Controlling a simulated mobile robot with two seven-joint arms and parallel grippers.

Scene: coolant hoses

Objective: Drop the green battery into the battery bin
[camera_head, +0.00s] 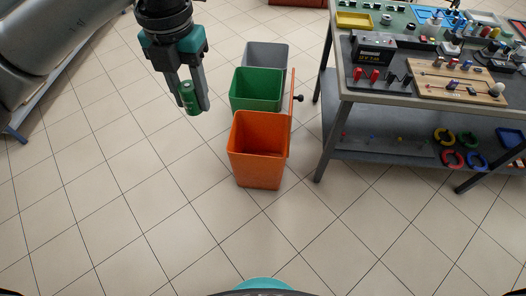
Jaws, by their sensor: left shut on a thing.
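My left gripper (192,101) comes down from the top left and is shut on the green battery (189,96). The battery is a small green cylinder, held roughly upright between the fingers. In the picture it is to the left of three open bins that stand in a row. The nearest bin is orange (243,168), the middle one green (256,104) and the far one grey (264,50). I cannot tell from the picture which one is the battery bin. The orange bin looks empty inside. My right gripper is not in view.
A workbench (345,95) stands at the right, with a black device (372,47), a wooden board (455,82) and small parts on top. Its lower shelf (385,150) holds coloured rings. A grey couch-like object (55,40) is at the upper left. The tiled floor in front is clear.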

